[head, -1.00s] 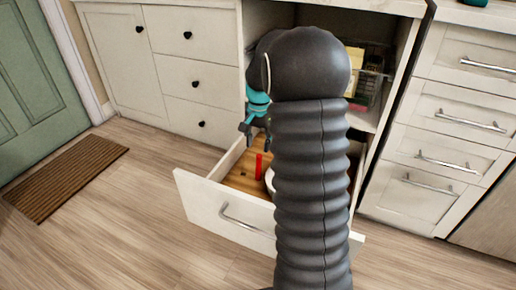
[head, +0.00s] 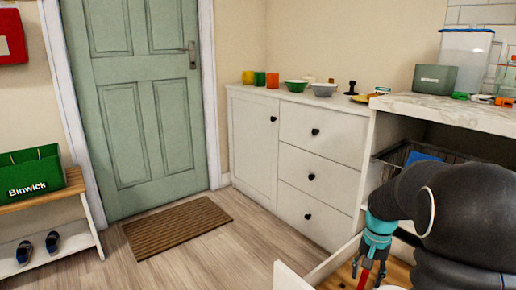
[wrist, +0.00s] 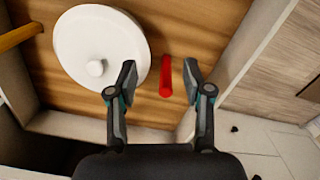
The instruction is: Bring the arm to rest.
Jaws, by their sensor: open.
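My gripper (wrist: 159,73) is open, its two fingers apart over the inside of an open drawer; in the head view it (head: 372,262) hangs at the lower right, pointing down. A red stick-like object (wrist: 165,78) lies on the drawer's wooden floor (wrist: 140,112), showing between the fingertips in the wrist view. I see no contact between the fingers and it. A round white lid-like object (wrist: 75,40) with a knob lies to its left. My dark arm hides part of the drawer in the head view.
The drawer's white front (head: 290,277) sticks out into the room. A counter (head: 450,112) with containers and an open shelf stand above the drawer. A white cabinet (head: 320,150) bears cups and bowls. A doormat (head: 178,226) and clear floor lie to the left.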

